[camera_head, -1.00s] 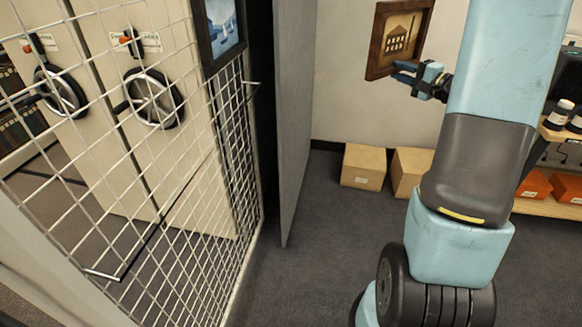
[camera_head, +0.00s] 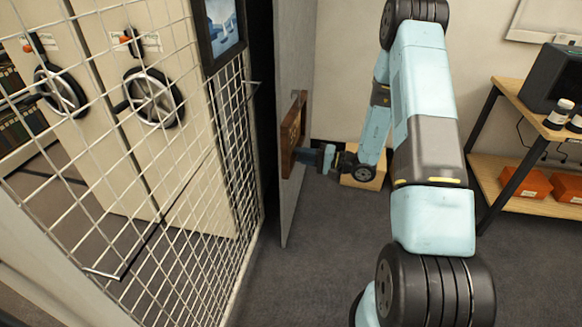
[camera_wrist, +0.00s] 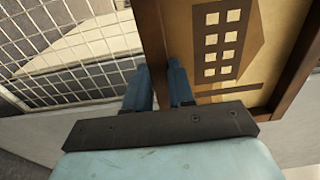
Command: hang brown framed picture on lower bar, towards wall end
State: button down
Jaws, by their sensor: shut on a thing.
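The brown framed picture (camera_head: 293,135) is seen nearly edge-on in the head view, in front of the grey panel. In the wrist view, the picture (camera_wrist: 225,50) shows a tan face with a dark building and pale windows. My gripper (camera_head: 308,155) is shut on the frame's side. In the wrist view, the gripper's blue fingers (camera_wrist: 160,90) lie on either side of the frame's left edge. A dark bar (camera_head: 160,222) with light end brackets runs along the white wire mesh, left of the picture. The picture is apart from this bar.
The grey panel (camera_head: 292,70) stands between the mesh (camera_head: 190,210) and my arm. A tan box (camera_head: 362,178) is on the floor by the back wall. A shelf unit (camera_head: 525,195) with orange boxes stands at right. The dark floor between is clear.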

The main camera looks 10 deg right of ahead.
jog(key=w+a+f+g, duration=0.1)
jog(key=a+f, duration=0.1)
jog(key=a, duration=1)
jog(key=shift+w+a+f+n+y, duration=0.2)
jog(key=shift+a+f+n+y, duration=0.1)
jog(key=shift+f+n, duration=0.1)
dwell(0.4)
jog(key=shift+x, duration=1.75)
dwell(0.3)
jog(key=shift+r+x, duration=0.2)
jog(key=shift+x, duration=1.4)
dwell(0.5)
jog(key=shift+d+f, duration=0.15)
jog(key=shift+f, duration=0.25)
jog(key=shift+s+f, duration=0.1)
jog(key=shift+f, duration=0.55)
jog(key=shift+f, duration=0.3)
dwell(0.5)
